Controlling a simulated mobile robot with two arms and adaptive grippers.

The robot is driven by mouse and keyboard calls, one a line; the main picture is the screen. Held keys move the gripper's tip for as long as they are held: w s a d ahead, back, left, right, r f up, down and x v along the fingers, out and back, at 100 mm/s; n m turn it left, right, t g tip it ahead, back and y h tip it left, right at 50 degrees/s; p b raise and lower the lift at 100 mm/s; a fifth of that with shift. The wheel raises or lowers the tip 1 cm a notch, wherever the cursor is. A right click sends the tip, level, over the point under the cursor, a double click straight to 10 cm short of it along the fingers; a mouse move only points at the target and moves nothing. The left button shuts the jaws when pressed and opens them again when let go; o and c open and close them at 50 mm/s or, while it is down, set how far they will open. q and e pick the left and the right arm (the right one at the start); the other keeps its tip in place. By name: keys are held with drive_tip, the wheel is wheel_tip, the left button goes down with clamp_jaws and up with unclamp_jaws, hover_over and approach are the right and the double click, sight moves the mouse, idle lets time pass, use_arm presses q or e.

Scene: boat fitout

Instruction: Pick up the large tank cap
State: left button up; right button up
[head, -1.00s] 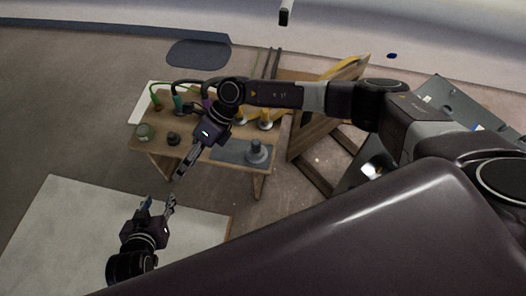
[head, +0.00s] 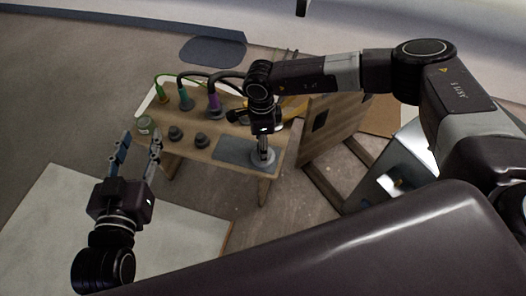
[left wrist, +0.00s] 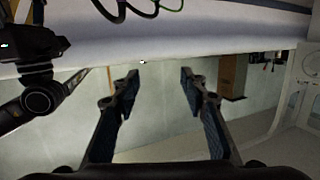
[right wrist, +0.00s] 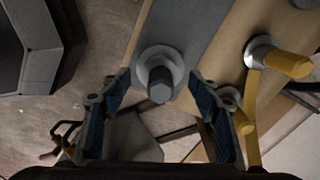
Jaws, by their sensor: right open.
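A grey cap with a wide round flange and a raised knob, which looks like the large tank cap (head: 264,162), stands on a grey mat on the wooden table. In the right wrist view the cap (right wrist: 160,84) shows between and beyond the fingertips. My right gripper (head: 263,146) points down over it, open and empty; I cannot tell whether the fingers reach down beside the knob. It also shows in the right wrist view (right wrist: 158,88). My left gripper (head: 138,143) is open and empty, in front of the table's left end; it also shows in the left wrist view (left wrist: 158,82).
Yellow-handled fittings (right wrist: 284,62) stand near the mat (right wrist: 186,24). A wooden panel (head: 335,122) stands right of the table.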

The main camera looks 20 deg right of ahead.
use_arm(q)
wheel_tip(320, 180, up, 7)
drive_tip(key=d+t+h+b, duration=0.1)
drive_tip(key=t, duration=0.2)
drive_tip(key=shift+w+f, duration=0.2)
drive_tip(key=shift+w, duration=0.05)
use_arm(e)
drive_tip(key=f, duration=0.3)
drive_tip(key=shift+d+f, duration=0.2)
drive_tip(key=shift+f, duration=0.1)
drive_tip(key=c, duration=1.3)
